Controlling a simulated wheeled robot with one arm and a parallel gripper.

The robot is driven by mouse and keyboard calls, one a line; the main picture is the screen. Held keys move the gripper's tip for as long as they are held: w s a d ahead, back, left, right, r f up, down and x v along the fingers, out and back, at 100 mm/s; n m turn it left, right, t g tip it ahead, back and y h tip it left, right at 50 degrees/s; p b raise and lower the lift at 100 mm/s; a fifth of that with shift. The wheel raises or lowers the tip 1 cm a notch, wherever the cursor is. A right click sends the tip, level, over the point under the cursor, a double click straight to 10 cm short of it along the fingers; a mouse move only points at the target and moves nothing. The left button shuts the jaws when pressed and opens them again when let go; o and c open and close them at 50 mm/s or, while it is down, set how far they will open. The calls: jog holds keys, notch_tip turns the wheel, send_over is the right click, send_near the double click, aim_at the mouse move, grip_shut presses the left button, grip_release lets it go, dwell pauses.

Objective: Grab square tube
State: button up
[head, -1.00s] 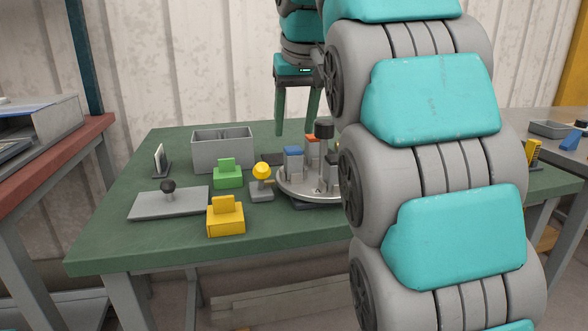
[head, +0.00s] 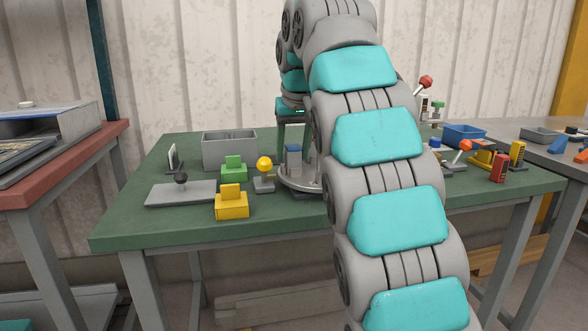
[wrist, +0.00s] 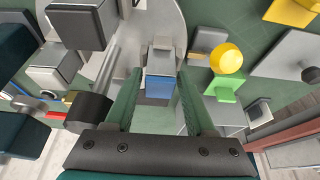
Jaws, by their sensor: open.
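A grey square tube (head: 294,163) with a blue top stands upright on the round metal turntable (head: 290,186) on the green bench. In the wrist view the square tube (wrist: 158,84) shows its blue face between the two green fingers of my gripper (wrist: 159,76). In the head view my gripper (head: 295,143) points down over the tube, its fingers apart and partly hidden by my arm. The gripper is open, and I cannot tell whether either finger touches the tube. Other posts on the turntable are hidden in the head view.
A yellow-knobbed part (head: 264,172), a green block (head: 233,171), a yellow block (head: 231,203) and a grey bin (head: 229,150) stand left of the turntable. In the wrist view a dark-capped post (wrist: 90,108) is close by the left finger.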

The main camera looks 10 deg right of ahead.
jog(key=shift+c, duration=0.3)
grip_shut()
jog(key=shift+r, duration=0.2)
